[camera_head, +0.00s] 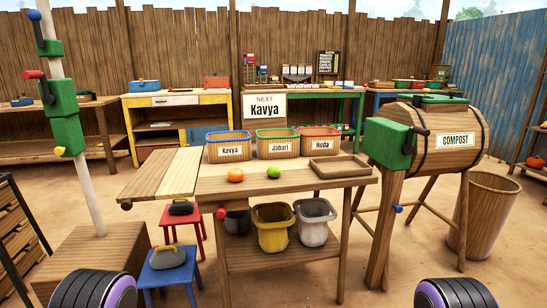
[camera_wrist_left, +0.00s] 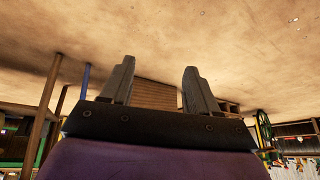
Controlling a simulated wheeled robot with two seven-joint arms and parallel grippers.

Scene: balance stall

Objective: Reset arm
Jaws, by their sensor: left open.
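My left gripper (camera_wrist_left: 159,72) shows in the left wrist view, with its two dark fingers wide apart and nothing between them. Sandy ground and a brown slatted wooden thing (camera_wrist_left: 155,95) lie beyond the fingers, apart from them. In the head view neither gripper shows; only rounded black and purple parts of my own arms are at the bottom edge. My right gripper is in neither view.
A wooden table (camera_head: 335,184) stands ahead with three labelled baskets, an orange fruit (camera_head: 236,175) and a green fruit (camera_head: 274,171). A compost barrel (camera_head: 455,140) stands right, a post with levers (camera_head: 77,140) left. Stools (camera_head: 170,277) stand at the table's left.

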